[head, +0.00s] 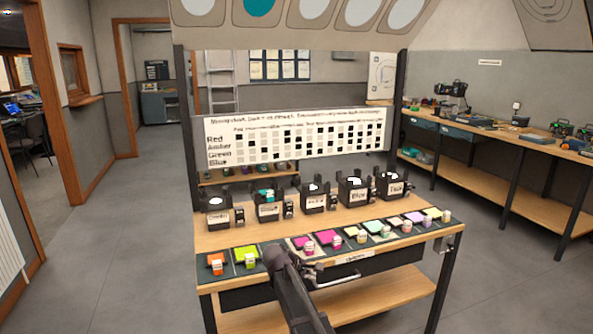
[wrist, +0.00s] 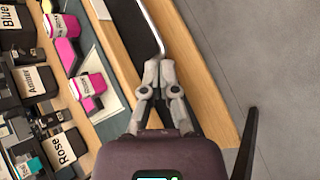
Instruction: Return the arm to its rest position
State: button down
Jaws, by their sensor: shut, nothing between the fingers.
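My arm (head: 296,292) reaches up from the bottom of the head view to the front edge of the workbench (head: 214,240). The gripper end is dark and small there, and its fingers are hard to make out. In the wrist view my gripper (wrist: 160,66) has its grey fingers together with nothing between them. The same pale metal handle (head: 337,279) shows just right of the gripper in the head view.
Coloured swatches with small pots, such as an orange pot (head: 216,266) and a magenta pot (head: 308,247), line the bench front. Several labelled black lamp holders (head: 313,199) stand behind, below a chart board (head: 291,137). Another bench (head: 470,150) is at right. Grey floor (head: 110,225) is clear at left.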

jog(key=s+d+f+m+g+y, duration=0.15)
jog(key=s+d+m, duration=0.3)
jog(key=s, duration=0.45)
jog(key=s+d+f+m+g+y+p, duration=0.1)
jog(key=s+d+m+g+y, duration=0.25)
jog(key=s, duration=0.55)
jog(key=s+d+f+m+y, duration=0.2)
jog(key=s+d+m, duration=0.3)
jog(key=s, duration=0.4)
notch_tip(320, 180, up, 19)
jog(key=p, duration=1.8)
jog(key=shift+a+f+m+p, duration=0.2)
jog(key=shift+a+m+p, duration=0.1)
jog(key=shift+m, duration=0.1)
